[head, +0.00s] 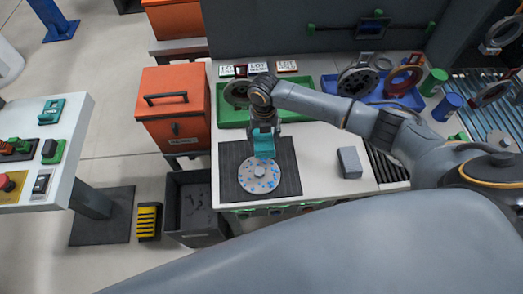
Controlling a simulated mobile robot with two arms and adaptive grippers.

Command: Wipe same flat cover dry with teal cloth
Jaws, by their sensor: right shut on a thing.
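A round, flat grey cover (259,184) lies on the dark mat (288,160) at the front left of the workbench. Blue patches spot its face, and a small pale raised piece is at its middle. My right gripper (264,150) points down over the cover's far edge. It is shut on the teal cloth (264,141), which hangs between the fingers. The cloth's lower end is at or just above the cover's far rim; I cannot tell if it touches. My left gripper is not in view.
A green tray (293,84) and a blue tray (408,97) with ring-shaped parts stand behind. A grey block (350,162) lies right of the mat. An orange cabinet (174,115) and a dark open bin (190,233) stand left of the bench.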

